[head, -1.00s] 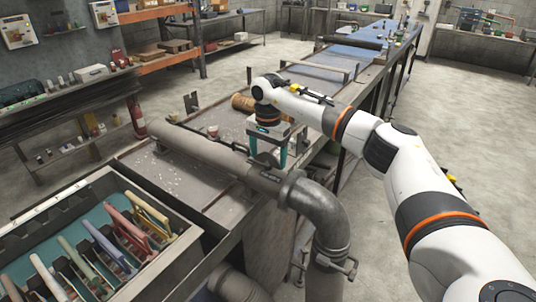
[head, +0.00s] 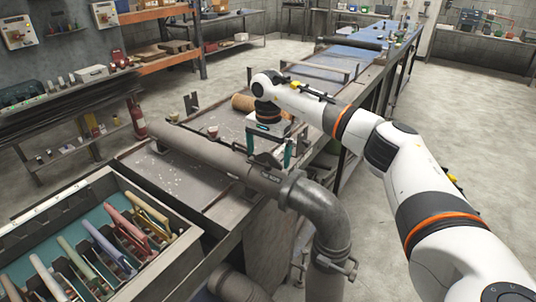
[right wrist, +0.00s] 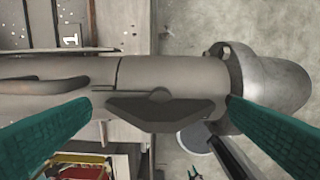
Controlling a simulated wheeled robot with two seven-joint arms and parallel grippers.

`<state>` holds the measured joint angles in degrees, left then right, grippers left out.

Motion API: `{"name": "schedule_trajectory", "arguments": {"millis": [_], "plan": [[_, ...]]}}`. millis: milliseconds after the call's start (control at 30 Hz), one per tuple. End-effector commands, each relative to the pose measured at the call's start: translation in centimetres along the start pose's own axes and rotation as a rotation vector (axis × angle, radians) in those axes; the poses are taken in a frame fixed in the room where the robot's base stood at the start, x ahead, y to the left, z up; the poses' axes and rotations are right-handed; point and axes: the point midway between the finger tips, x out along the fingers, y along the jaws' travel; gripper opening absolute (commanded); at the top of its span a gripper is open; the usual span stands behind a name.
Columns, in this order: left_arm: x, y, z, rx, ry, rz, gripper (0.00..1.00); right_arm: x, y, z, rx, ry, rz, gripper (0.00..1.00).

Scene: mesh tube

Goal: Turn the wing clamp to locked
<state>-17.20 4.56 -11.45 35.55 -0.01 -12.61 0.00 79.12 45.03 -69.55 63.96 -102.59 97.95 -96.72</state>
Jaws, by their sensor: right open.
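The wing clamp (right wrist: 160,108) is a dark grey two-winged piece with a round hub, on the grey pipe (right wrist: 55,68). In the right wrist view its wings lie roughly along the pipe. My right gripper (right wrist: 160,101) is open, with one teal finger past each wing end and a small visual gap at each. In the head view my right gripper (head: 269,150) points down at the pipe (head: 215,154) near its elbow, and the clamp is mostly hidden there. Whether the fingers touch it cannot be told. My left gripper is not in view.
A metal pipe elbow (head: 320,200) bends down over the bench's front end. A tray (head: 183,238) with several coloured handled pieces stands at lower left. A brown roll (head: 243,103) lies behind the gripper. The bench surface (head: 150,163) left of the pipe is mostly clear.

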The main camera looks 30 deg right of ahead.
Motion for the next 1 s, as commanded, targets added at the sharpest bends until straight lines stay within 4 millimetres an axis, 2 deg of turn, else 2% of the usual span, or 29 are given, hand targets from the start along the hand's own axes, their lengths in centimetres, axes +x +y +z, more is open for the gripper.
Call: {"name": "schedule_trajectory", "arguments": {"millis": [200, 500, 700, 1000], "plan": [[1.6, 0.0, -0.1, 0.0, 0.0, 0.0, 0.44, -4.0, 0.1, 0.0, 0.0, -0.001, 0.008, 1.0], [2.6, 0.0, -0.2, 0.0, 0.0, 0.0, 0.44, -9.8, 0.1, 0.0, -0.001, -0.001, 0.006, 1.0], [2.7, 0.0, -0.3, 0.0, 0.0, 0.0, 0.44, -11.2, 0.0, 0.0, 0.0, 0.0, 0.004, 1.0], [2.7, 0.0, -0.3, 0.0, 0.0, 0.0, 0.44, -11.3, 0.0, 0.0, -0.001, 0.0, 0.003, 1.0]]}}
